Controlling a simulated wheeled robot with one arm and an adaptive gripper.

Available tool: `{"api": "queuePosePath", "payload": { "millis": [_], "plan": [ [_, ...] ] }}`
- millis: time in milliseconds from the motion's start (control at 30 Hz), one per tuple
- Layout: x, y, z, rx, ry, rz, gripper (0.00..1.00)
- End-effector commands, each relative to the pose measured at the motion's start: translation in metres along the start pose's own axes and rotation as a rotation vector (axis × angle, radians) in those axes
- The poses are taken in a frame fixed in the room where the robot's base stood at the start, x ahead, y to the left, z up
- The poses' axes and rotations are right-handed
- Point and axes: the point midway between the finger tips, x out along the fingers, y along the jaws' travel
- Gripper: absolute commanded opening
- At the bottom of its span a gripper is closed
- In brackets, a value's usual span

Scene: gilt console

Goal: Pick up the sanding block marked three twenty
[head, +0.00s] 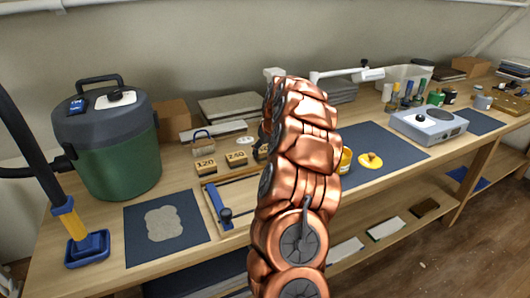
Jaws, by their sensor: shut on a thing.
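Sanding blocks with dark, marked faces stand in a row on the bench in the head view. One reads 120 (205,166), and the one to its right reads what looks like 240 (236,158). To the right of these, a third block (260,152) shows only a sliver at the left edge of my copper arm. Its marking is hidden, so I cannot tell whether it is the three twenty block. My arm rises through the middle of the view. My gripper and its fingertips are hidden behind the arm, and so is whatever they hold.
A green vacuum canister (110,145) stands at the left. A dark mat (135,242) holds a grey sheet. A yellow tin (346,160) and a white hotplate device (430,124) stand to the right.

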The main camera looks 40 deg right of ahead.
Motion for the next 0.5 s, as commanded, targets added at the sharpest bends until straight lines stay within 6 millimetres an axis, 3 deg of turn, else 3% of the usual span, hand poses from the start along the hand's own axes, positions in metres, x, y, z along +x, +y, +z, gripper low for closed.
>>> {"api": "queuePosePath", "payload": {
  "millis": [500],
  "plan": [
    [-0.026,0.000,-0.011,-0.001,0.000,0.000,0.35]
  ]
}}
